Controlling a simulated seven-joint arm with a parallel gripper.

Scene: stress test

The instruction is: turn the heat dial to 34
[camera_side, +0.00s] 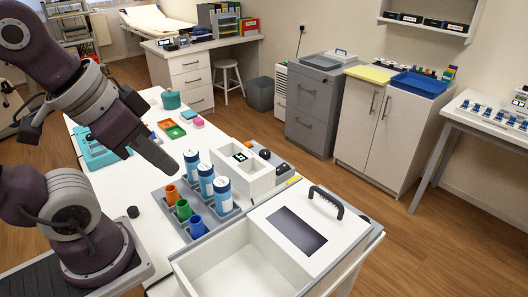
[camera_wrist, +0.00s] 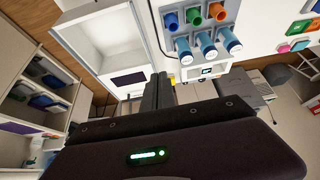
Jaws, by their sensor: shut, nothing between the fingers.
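My gripper (camera_side: 170,166) is shut and empty, held above the white table to the left of the capped blue bottles. Its closed dark fingers also show in the wrist view (camera_wrist: 159,78). Two round black knobs, an upper one (camera_side: 265,154) and a lower one (camera_side: 282,168), sit on a grey panel behind a white open box (camera_side: 262,184). One of them may be the heat dial; no scale or number is readable. A small dark display (camera_side: 240,157) shows at the white box; a similar display shows in the wrist view (camera_wrist: 207,71). My gripper is apart from the knobs.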

